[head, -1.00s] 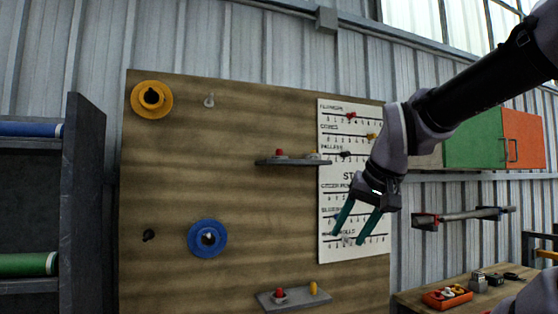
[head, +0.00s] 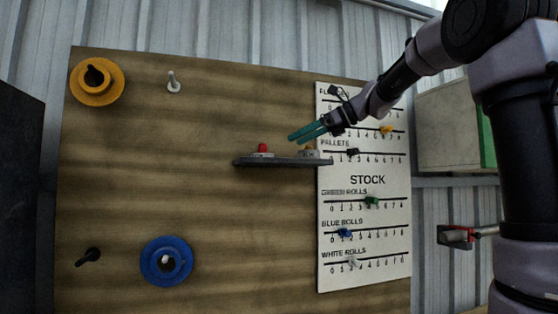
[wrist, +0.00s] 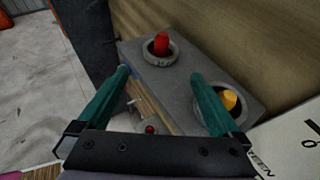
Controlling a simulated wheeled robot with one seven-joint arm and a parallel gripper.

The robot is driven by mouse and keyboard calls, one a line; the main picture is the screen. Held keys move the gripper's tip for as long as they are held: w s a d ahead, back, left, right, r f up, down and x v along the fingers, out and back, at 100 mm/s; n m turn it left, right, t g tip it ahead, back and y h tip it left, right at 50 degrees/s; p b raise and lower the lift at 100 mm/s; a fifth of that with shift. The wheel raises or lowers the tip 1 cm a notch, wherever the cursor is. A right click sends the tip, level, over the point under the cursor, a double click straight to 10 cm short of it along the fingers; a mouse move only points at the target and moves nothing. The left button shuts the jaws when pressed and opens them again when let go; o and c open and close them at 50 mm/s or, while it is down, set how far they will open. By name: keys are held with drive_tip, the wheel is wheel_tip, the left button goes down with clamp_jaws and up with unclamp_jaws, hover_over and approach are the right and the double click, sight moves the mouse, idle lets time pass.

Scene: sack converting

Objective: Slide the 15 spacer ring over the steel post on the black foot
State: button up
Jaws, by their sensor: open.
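My gripper (head: 294,138) is open and empty, with teal fingers just above the upper shelf in the head view. In the wrist view my gripper (wrist: 160,74) spans the shelf's edge from above. A grey ring (wrist: 148,58) lies on the shelf around a red peg (wrist: 161,43); marks on its side are too small to read surely. A second grey ring (wrist: 246,106) surrounds a yellow peg (wrist: 229,99), partly behind the right finger. Neither ring is between the fingers. I cannot make out which ring is the 15 spacer, nor a steel post on a black foot.
The upper shelf (head: 285,162) juts from a wooden board (head: 215,215). A yellow flanged piece (head: 97,82), a blue one (head: 166,262), a white peg (head: 173,82) and a dark peg (head: 88,257) are on the board. The stock chart (head: 368,268) hangs right of the shelf.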

drive_tip(key=x, duration=0.5)
drive_tip(key=shift+w+r, duration=0.15)
drive_tip(key=shift+w, duration=0.2)
drive_tip(key=shift+s+x, duration=0.2)
drive_tip(key=shift+x, duration=2.6)
drive_tip(key=shift+a+r, duration=0.15)
drive_tip(key=c, duration=1.3)
